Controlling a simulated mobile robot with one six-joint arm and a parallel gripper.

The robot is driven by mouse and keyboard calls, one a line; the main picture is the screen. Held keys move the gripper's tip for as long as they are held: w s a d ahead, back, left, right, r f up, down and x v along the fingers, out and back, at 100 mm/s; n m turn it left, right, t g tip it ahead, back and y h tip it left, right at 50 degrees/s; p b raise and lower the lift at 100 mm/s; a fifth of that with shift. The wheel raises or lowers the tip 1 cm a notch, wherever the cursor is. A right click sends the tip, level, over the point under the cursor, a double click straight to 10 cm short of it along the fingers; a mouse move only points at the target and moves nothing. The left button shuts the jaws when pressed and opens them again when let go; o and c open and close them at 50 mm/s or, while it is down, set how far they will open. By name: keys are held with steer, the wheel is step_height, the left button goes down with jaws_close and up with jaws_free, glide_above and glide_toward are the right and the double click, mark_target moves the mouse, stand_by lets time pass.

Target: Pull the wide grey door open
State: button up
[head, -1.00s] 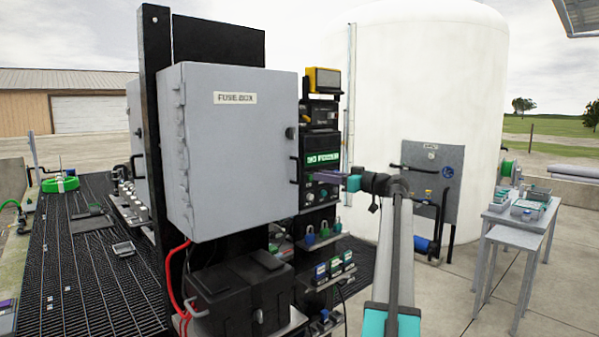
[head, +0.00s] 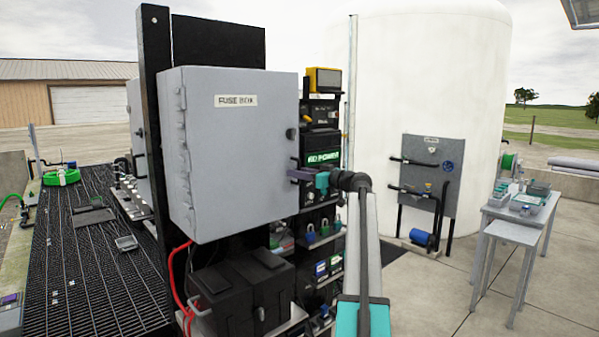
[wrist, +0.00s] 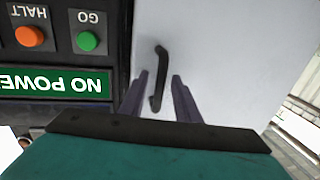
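The wide grey door (head: 235,150) is the front of the box labelled FUSE BOX, and it looks shut. In the wrist view the grey door (wrist: 215,55) carries a dark bar handle (wrist: 159,75). My gripper (head: 294,174) is at the right edge of the door in the head view. In the wrist view my gripper (wrist: 161,82) has its two purple fingers apart, one on each side of the handle's line. No contact with the handle shows. The handle is mostly hidden by my fingers in the head view.
A black panel with a NO POWER display (head: 322,157) stands just right of the door; its orange button (wrist: 30,37) and green button (wrist: 88,41) are near my gripper. Black battery cases (head: 240,290) sit below the box.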

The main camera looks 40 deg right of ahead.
jaws_close()
steer(key=shift+s, duration=0.1)
stand_by(0.3)
